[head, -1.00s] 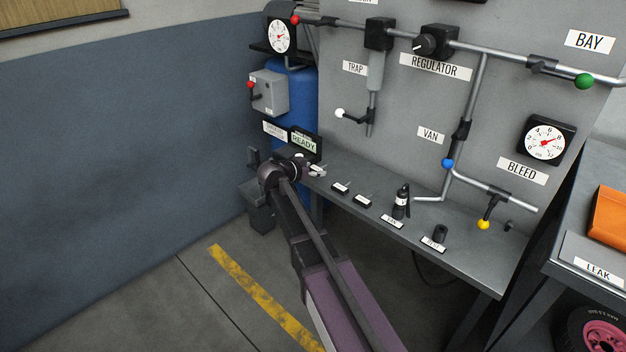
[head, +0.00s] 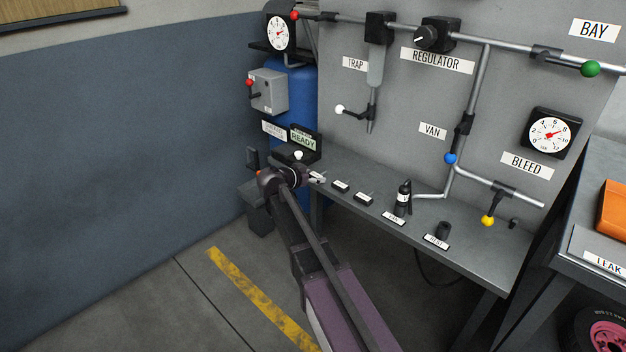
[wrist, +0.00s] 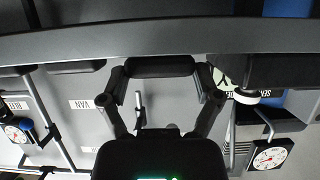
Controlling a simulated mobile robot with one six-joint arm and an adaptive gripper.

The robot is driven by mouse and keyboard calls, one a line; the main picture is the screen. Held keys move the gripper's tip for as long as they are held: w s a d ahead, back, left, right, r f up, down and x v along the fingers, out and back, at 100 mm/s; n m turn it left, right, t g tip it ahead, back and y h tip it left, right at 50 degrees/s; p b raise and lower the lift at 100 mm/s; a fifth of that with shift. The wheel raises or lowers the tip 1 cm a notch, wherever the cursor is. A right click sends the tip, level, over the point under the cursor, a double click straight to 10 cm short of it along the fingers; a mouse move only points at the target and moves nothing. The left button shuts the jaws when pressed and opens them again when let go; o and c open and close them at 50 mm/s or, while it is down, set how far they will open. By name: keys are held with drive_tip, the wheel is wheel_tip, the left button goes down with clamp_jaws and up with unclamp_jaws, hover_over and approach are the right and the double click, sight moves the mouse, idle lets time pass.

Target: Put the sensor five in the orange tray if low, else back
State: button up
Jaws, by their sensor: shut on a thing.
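My gripper (wrist: 160,72) is shut on a small black sensor (wrist: 160,68), which lies between its two fingers in the wrist view. A thin metal stem shows below it; I cannot tell if it belongs to the sensor. In the head view my gripper (head: 304,177) is low at the left end of the grey bench, in front of the reader (head: 303,140) showing READY. Its fingers are too small there to read. An orange object (head: 613,207), possibly the tray, is cut by the right edge.
Two black sensors (head: 340,186) (head: 364,198) lie on the bench (head: 465,250). Pipes with valves and a bleed gauge (head: 550,134) are behind. The floor left of the bench is open.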

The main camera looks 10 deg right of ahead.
drive_tip(key=shift+f, duration=0.1)
drive_tip(key=o, duration=0.9)
drive_tip(key=shift+c, duration=0.2)
drive_tip(key=shift+s+a+r, duration=0.15)
drive_tip(key=shift+a+r, duration=0.05)
drive_tip(key=shift+r, duration=0.1)
drive_tip(key=p+v, duration=0.4)
drive_tip(key=v, duration=0.7)
drive_tip(key=shift+s+a+p, duration=0.15)
drive_tip(key=shift+a+p, duration=0.05)
drive_tip(key=shift+p, duration=0.1)
